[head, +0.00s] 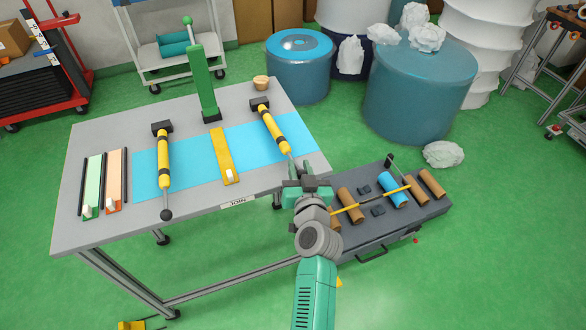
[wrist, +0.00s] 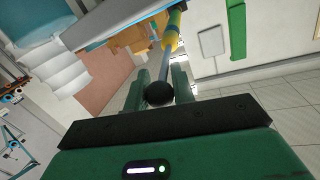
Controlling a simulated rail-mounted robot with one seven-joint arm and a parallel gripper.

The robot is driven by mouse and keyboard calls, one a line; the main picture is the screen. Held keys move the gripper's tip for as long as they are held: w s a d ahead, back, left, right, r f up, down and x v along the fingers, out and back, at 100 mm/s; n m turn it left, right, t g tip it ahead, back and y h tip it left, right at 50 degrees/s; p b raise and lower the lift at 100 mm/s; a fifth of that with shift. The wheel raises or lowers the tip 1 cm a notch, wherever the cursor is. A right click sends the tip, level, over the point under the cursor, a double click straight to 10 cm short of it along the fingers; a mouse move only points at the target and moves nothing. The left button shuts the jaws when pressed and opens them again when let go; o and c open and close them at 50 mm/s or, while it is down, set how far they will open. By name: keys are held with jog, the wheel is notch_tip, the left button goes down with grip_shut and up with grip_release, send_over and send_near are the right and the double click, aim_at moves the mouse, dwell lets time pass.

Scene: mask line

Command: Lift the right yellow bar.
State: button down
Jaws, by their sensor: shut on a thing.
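The right yellow bar (head: 272,125) has black bands and a grey rod end, and runs from a black block (head: 259,103) at the back toward my gripper (head: 301,175). In the wrist view the bar (wrist: 171,40) extends away from my gripper (wrist: 160,84), with its black ball end (wrist: 160,94) between the two green fingers. The fingers are shut on the bar's end. In the head view my gripper hides the ball. I cannot tell how far the bar is above the table. The left yellow bar (head: 163,160) ends in a black ball near the front edge.
The grey table (head: 100,150) bears a blue strip (head: 190,160), a yellow slider plate (head: 223,155), a green post (head: 203,85) and two sliders at left. A grey bench (head: 430,208) with brown and blue rolls stands at right. Blue drums stand behind.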

jog(key=shift+r, duration=0.35)
jog(key=c, duration=1.2)
grip_release()
jog(key=shift+w, duration=0.1)
jog(key=shift+f, duration=0.1)
jog(key=p+v, duration=0.2)
jog(key=v, duration=0.6)
